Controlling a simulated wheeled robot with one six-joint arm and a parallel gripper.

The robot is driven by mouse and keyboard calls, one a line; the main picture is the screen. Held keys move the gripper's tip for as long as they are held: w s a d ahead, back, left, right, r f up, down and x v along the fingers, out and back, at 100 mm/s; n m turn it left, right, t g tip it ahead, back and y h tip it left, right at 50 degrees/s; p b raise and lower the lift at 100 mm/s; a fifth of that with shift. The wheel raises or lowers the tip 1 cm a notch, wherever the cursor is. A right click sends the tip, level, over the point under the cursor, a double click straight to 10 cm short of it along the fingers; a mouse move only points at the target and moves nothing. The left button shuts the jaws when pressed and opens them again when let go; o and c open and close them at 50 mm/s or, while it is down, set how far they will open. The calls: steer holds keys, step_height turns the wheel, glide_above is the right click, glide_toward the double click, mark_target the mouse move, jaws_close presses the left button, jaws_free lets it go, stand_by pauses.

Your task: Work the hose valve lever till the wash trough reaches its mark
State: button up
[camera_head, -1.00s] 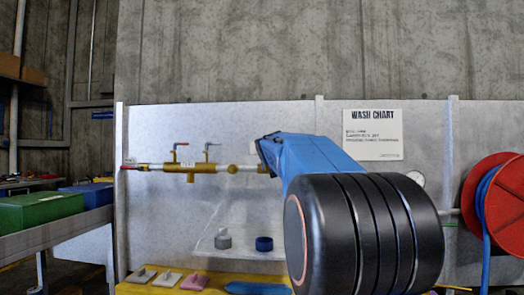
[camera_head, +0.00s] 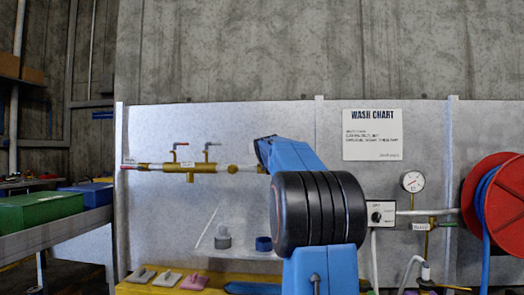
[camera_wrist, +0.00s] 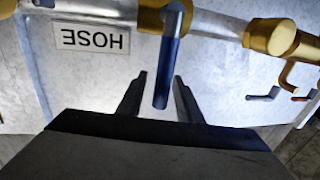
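The hose valve lever (camera_wrist: 168,65) is a blue handle hanging from a brass valve body (camera_wrist: 160,16), beside an upside-down HOSE label (camera_wrist: 90,39) in the wrist view. My gripper (camera_wrist: 160,75) is open, its two dark fingers on either side of the lever with a gap visible on both sides. I cannot tell whether the fingers reach the lever in depth. In the head view my arm hides this lever and the fingers. I cannot make out the wash trough or its mark in either view.
Two more small levers, one with a red handle (camera_head: 181,144) and one darker (camera_head: 212,144), stand on the brass pipe (camera_head: 195,168). Right of my arm are a knob box (camera_head: 379,215), a gauge (camera_head: 413,181) and a red hose reel (camera_head: 493,205). A wash chart (camera_head: 372,135) hangs above.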

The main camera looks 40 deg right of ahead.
jaws_close()
steer(key=shift+a, duration=0.1)
steer(key=shift+w+a+f+n+g, duration=0.15)
steer(key=shift+w+a+n, duration=0.25)
steer(key=shift+n, duration=0.3)
steer(key=shift+w+a+f+n+g, duration=0.15)
steer(key=shift+w+a+n, duration=0.15)
steer(key=shift+w+n, duration=0.3)
steer(key=shift+w+a+f+n, duration=0.35)
steer(key=shift+w+a+n, duration=0.25)
steer(key=shift+n, duration=0.6)
steer(key=shift+w+a+f+n+g, duration=0.4)
steer(key=shift+f+n, duration=0.15)
steer(key=shift+n, duration=0.35)
steer(key=shift+w+a+f+n+g, duration=0.35)
steer(key=shift+f+n, duration=0.2)
steer(key=shift+n, duration=0.35)
steer(key=shift+w, duration=0.1)
